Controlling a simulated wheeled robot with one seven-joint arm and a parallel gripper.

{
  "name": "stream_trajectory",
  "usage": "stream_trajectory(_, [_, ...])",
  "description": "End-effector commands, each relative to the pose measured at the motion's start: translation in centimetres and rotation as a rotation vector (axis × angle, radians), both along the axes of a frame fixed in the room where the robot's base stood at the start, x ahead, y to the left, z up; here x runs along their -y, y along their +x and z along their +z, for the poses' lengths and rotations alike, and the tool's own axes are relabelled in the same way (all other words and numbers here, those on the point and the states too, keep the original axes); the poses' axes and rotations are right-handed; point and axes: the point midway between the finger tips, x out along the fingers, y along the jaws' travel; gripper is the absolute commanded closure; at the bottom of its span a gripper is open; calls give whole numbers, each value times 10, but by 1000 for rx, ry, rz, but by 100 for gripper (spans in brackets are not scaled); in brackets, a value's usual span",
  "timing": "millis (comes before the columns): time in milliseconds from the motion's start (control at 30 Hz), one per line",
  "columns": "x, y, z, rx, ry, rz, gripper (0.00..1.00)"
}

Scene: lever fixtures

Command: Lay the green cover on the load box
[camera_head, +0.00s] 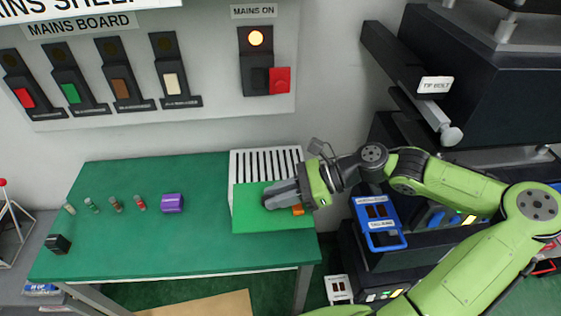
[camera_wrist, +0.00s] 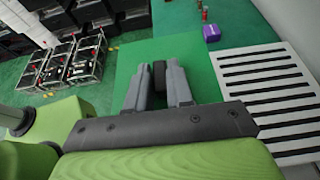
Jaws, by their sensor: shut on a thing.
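The green cover (camera_head: 250,219) is a flat bright green panel at the right end of the table. It also shows in the wrist view (camera_wrist: 200,55). My gripper (camera_head: 268,202) is above it. In the wrist view my gripper (camera_wrist: 158,88) has its fingers either side of a dark upright knob (camera_wrist: 159,72) on the cover, shut on it. The load box (camera_head: 236,159) is white with dark slots in its top. In the wrist view the slotted top (camera_wrist: 268,92) lies right of the cover. The cover overlaps its front part; the rear slots are bare. I cannot tell whether they touch.
The mains board (camera_head: 150,75) with levers is on the wall behind. Dark shelving with a blue-framed panel (camera_head: 379,222) stands right.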

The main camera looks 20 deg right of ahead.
Motion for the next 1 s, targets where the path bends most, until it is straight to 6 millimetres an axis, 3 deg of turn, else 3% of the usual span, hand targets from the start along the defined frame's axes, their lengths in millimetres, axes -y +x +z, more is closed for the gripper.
stream_trajectory(500, [22,114,0,2,2,-2,100])
stream_trajectory(700, [28,143,0,1,2,-2,100])
stream_trajectory(1000, [33,168,-6,-1,1,-2,100])
